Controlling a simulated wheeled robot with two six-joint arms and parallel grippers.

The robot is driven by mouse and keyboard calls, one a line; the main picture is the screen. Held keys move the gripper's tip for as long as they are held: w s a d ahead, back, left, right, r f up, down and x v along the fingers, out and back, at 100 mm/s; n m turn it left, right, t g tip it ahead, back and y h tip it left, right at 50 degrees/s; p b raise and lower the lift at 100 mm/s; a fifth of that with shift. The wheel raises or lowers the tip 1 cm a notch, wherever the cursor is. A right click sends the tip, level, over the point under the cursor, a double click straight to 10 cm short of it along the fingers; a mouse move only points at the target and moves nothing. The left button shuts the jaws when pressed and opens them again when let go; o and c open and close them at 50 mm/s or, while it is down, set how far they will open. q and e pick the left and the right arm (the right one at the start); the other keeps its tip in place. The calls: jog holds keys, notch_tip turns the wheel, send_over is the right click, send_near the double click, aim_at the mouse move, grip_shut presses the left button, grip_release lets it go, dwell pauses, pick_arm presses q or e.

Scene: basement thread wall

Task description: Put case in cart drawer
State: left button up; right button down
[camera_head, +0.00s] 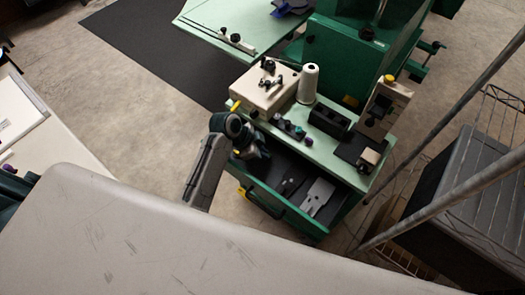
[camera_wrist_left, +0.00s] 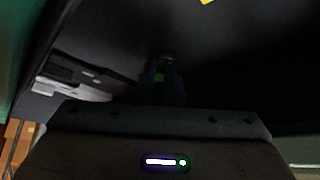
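The green cart's open drawer (camera_head: 263,198) has a dark interior, which also fills much of the left wrist view (camera_wrist_left: 110,30). Grey metal plates (camera_head: 318,196) and a black flat piece (camera_head: 290,185) lie in it; pale plates also show in the left wrist view (camera_wrist_left: 75,82). My left gripper (camera_head: 256,153) is at the drawer's left end, pointing down into it. Its fingers (camera_wrist_left: 163,80) look close together in deep shadow at a small dark thing, so I cannot tell its grip. I cannot clearly pick out the case. My right gripper is out of view.
On the cart top stand a cream box (camera_head: 262,88), a white thread cone (camera_head: 308,84), a black open holder (camera_head: 329,121) and a cream machine (camera_head: 384,108). A grey metal post (camera_head: 440,198) and a dark crate (camera_head: 462,190) are at right. A pale surface fills the foreground.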

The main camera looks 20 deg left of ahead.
pick_arm(q)
jog(key=o, duration=0.4)
jog(key=shift+c, duration=0.2)
jog(key=shift+r, duration=0.15)
jog(key=v, duration=1.2)
jog(key=shift+b, duration=0.45)
jog(key=shift+w, duration=0.1)
